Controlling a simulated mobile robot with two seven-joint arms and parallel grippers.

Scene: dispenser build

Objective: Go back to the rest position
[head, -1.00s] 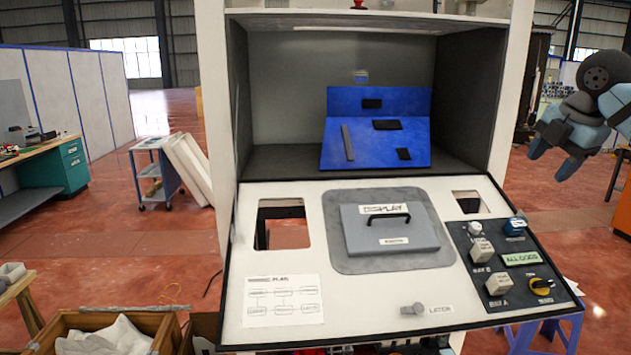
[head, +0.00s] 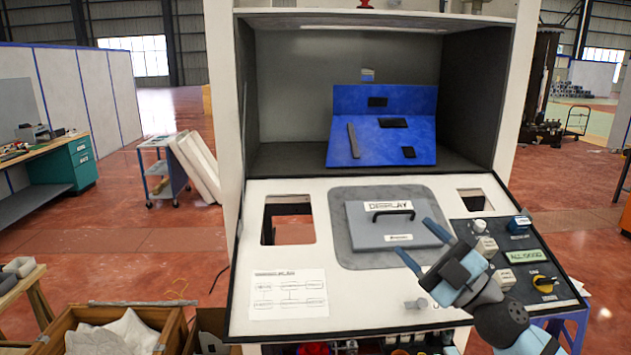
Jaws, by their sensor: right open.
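My right gripper (head: 418,243) is open and empty. It shows in front of the dispenser's sloped white panel (head: 346,296), coming in from the lower right, with its two blue fingers pointing up and left. The fingers overlap the right part of the grey display lid (head: 370,232) with its black handle. I cannot tell whether they touch the lid. The gripper body hides part of the panel between the lid and the black control box (head: 520,273), and the text by the grey knob. My left gripper is not in view.
A blue stand (head: 375,150) with dark pieces sits inside the open cabinet. The panel has two rectangular cut-outs and a printed plan sheet (head: 289,295). A wooden crate (head: 170,325) with white cloth stands at lower left. A trolley (head: 160,170) stands on open red floor farther left.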

